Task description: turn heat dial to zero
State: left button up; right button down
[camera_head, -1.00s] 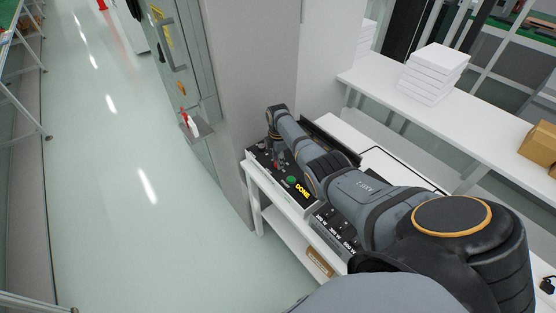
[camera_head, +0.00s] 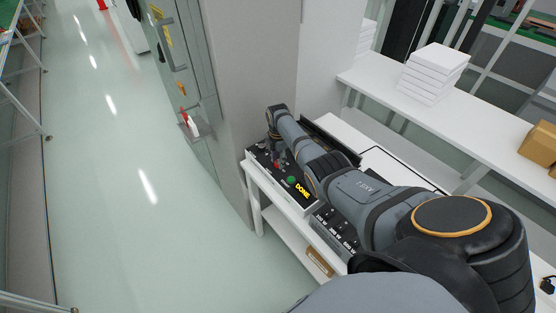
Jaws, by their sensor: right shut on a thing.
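A black control panel (camera_head: 310,198) sits at the left end of a white table, with a green button (camera_head: 291,180), a red button (camera_head: 277,165) and a lit yellow "DONE" label (camera_head: 302,191). My right arm reaches across the table from the lower right. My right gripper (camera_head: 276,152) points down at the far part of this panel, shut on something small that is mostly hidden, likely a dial. The dial's face and its setting cannot be made out. My left gripper is not in view.
A second panel (camera_head: 334,230) with a row of knobs lies nearer on the white table (camera_head: 257,185). A grey pillar (camera_head: 246,70) stands close behind the gripper. A long white bench (camera_head: 400,108) holds stacked white boxes (camera_head: 434,72). The floor at left is clear.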

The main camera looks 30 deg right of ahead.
jog(key=c, duration=1)
grip_release()
notch_tip(320, 180, up, 12)
jog(key=shift+r, duration=0.1)
